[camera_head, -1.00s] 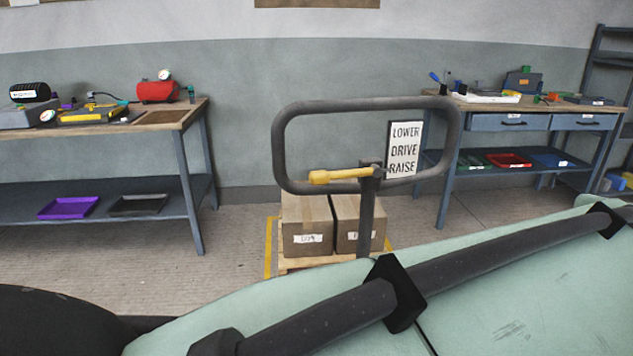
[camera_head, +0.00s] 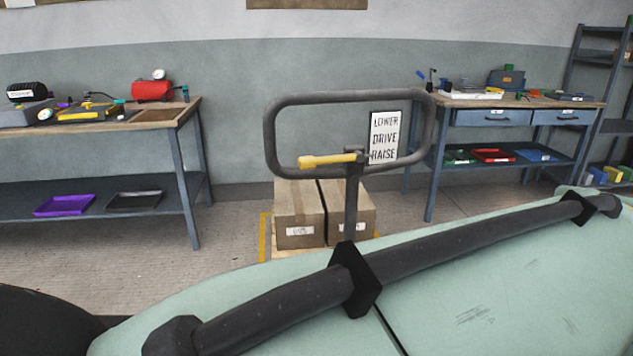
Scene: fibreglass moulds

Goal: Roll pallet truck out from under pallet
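The pallet truck's dark loop handle (camera_head: 272,150) stands upright ahead of me, near the middle of the view. A yellow lever (camera_head: 325,160) sticks out to the left from its post, beside a sign (camera_head: 384,137) reading LOWER, DRIVE, RAISE. Behind the post, two cardboard boxes (camera_head: 297,214) stand on the wooden pallet (camera_head: 268,253), inside a yellow floor marking (camera_head: 265,236). The truck's forks and wheels are hidden behind the pale green body part in front. My gripper is not in view.
A workbench (camera_head: 150,125) with tools stands on the left, and another bench with drawers (camera_head: 492,117) on the right. A shelf rack (camera_head: 590,60) is at the far right. Floor (camera_head: 140,265) is clear between the left bench and the pallet.

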